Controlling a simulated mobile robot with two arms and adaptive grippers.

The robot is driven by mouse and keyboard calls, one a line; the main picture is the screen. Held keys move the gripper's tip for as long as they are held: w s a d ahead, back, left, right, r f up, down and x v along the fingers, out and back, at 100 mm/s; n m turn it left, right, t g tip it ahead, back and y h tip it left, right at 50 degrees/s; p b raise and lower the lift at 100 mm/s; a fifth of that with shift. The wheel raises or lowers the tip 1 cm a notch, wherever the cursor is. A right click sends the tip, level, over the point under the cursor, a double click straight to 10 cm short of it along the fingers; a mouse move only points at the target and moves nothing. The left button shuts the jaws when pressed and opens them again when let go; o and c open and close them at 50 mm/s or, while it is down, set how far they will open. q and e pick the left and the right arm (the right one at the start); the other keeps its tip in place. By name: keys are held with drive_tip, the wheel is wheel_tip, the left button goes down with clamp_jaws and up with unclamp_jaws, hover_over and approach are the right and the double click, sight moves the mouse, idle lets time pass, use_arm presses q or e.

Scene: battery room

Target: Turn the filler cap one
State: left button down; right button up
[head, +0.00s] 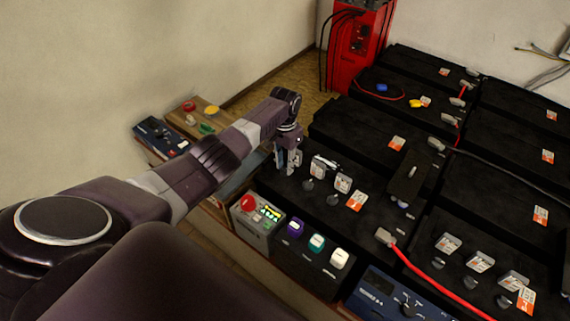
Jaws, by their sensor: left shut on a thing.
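My left gripper (288,163) reaches in from the left and points down at the left end of a black battery's top (352,222). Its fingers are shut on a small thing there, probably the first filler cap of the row. The fingers hide it, so I cannot see how far it is turned. Two more dark filler caps, one (308,185) and another (333,199), stand in line to the right, with small white tags (343,183) behind them. My right gripper is not in view.
A grey box with a red button (248,203) and purple, teal and white-topped items (317,243) stand along the front edge. A red cable (440,276) crosses the batteries at right. A red cabinet (355,45) stands behind. A low shelf (208,112) holds small coloured items.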

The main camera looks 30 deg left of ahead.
sight(285, 168)
use_arm(q)
drive_tip(key=c, duration=1.9)
unclamp_jaws()
drive_tip(key=shift+c, duration=0.2)
drive_tip(key=shift+r, duration=0.15)
wheel_tip(285, 168, up, 12)
